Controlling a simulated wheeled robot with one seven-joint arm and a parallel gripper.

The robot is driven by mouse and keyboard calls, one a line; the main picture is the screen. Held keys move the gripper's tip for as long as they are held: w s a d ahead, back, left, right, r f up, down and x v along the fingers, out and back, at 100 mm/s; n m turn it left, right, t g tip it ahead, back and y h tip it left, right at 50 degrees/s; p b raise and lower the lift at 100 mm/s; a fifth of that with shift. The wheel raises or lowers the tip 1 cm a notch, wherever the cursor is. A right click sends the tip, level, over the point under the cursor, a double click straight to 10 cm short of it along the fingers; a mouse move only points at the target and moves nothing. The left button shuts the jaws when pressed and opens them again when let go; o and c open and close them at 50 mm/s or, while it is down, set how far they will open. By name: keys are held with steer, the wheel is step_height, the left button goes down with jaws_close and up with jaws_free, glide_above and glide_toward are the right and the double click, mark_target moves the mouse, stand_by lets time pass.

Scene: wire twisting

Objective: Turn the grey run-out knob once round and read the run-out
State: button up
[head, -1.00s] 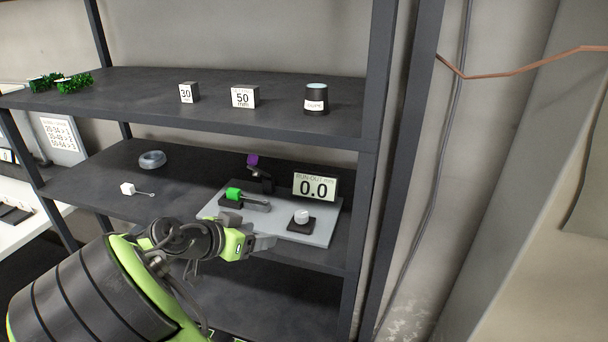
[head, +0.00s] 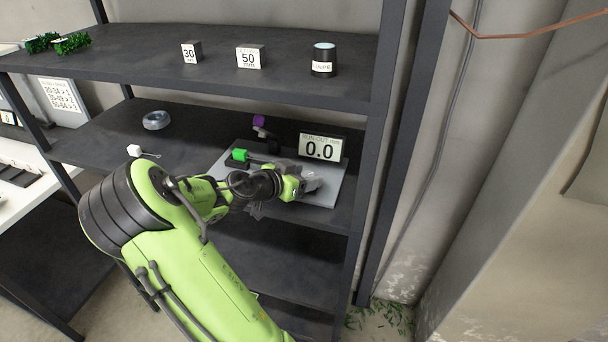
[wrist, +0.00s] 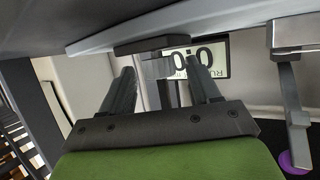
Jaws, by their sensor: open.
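The run-out display (head: 321,149) reads 0.0 and stands at the back of the grey plate (head: 320,199) on the middle shelf. My gripper (head: 312,183) is over the plate's front right and covers the knob in the head view. In the wrist view the picture is turned over, and my gripper (wrist: 160,68) has its two fingers apart. The grey knob (wrist: 156,68) on its dark base (wrist: 160,43) shows between the fingertips. I cannot tell whether either finger touches it. The display (wrist: 205,60) is partly hidden by the right finger.
A fixture with a green block (head: 240,155) and a purple-topped part (head: 259,121) stand left of the display. A wire coil (head: 156,120) and a white tag (head: 134,150) lie further left. The upper shelf (head: 200,90) overhangs, and a dark post (head: 375,150) stands at right.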

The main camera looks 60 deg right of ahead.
steer(key=shift+c, duration=0.2)
steer(key=c, duration=1)
steer(key=shift+f+t+b, duration=0.15)
steer(key=shift+t+b, duration=0.25)
steer(key=shift+b, duration=0.05)
steer(key=shift+s+n+t+b, duration=0.1)
steer(key=shift+n+t+b, duration=0.2)
steer(key=shift+n+b, duration=0.1)
steer(key=shift+s+f+n+t+h+b, duration=0.1)
steer(key=shift+n+t+h+b, duration=0.05)
steer(key=shift+n+t+b, duration=0.45)
steer(key=shift+s+n+t+h+b, duration=0.1)
steer(key=shift+n+t+h+b, duration=0.05)
steer(key=shift+n+t+b, duration=0.4)
steer(key=n+t+b, duration=0.2)
steer(key=t+b, duration=0.1)
steer(key=n+t+b, duration=0.1)
steer(key=shift+s+d+n+t+y, duration=0.1)
steer(key=shift+s+n+t+y, duration=0.2)
steer(key=shift+n+t+y, duration=0.1)
steer(key=n+t+y+b, duration=0.1)
steer(key=n+t+b, duration=0.1)
steer(key=b, duration=0.1)
steer(key=shift+b, duration=0.3)
steer(key=shift+n, duration=0.25)
